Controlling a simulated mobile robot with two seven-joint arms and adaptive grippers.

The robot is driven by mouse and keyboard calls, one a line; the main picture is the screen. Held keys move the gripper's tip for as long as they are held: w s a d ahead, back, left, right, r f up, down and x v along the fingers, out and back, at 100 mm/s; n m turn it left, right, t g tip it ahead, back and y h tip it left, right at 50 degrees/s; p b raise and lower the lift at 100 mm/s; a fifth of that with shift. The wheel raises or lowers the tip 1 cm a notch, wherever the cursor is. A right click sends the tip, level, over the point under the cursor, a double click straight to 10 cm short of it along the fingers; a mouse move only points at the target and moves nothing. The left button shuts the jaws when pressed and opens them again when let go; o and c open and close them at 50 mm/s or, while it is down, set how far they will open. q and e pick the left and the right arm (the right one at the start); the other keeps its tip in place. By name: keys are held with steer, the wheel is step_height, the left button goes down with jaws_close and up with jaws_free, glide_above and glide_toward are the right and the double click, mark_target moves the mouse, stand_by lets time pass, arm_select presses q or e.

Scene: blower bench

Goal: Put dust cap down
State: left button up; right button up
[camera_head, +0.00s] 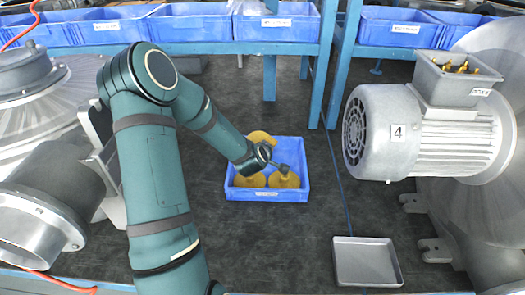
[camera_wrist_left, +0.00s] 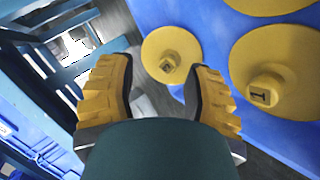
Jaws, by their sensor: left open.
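My left arm reaches over a blue bin (camera_head: 304,193) on the bench, with its left gripper (camera_head: 280,167) above the bin's middle. In the left wrist view the left gripper (camera_wrist_left: 162,72) has its two yellow-and-black fingers spread wide. A yellow round dust cap (camera_wrist_left: 183,45) with a small knob shows beyond and between the fingertips, with no grip on it visible. Two more yellow caps (camera_wrist_left: 293,50) lie on the blue surface to the right. In the head view, caps (camera_head: 250,181) lie in the bin, and another cap (camera_head: 259,136) overlaps its back edge. My right gripper is not in view.
A grey motor (camera_head: 400,135) labelled 4 stands right of the bin. An empty metal tray (camera_head: 367,261) lies at front right. Grey machinery (camera_head: 60,190) fills the left. Blue boxes (camera_head: 277,25) line a shelf behind. Dark bench top is clear around the bin's front.

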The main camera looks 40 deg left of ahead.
arm_select(q)
steer(key=shift+v, duration=2.4)
steer(key=shift+w+p, duration=0.1)
steer(key=shift+p, duration=0.2)
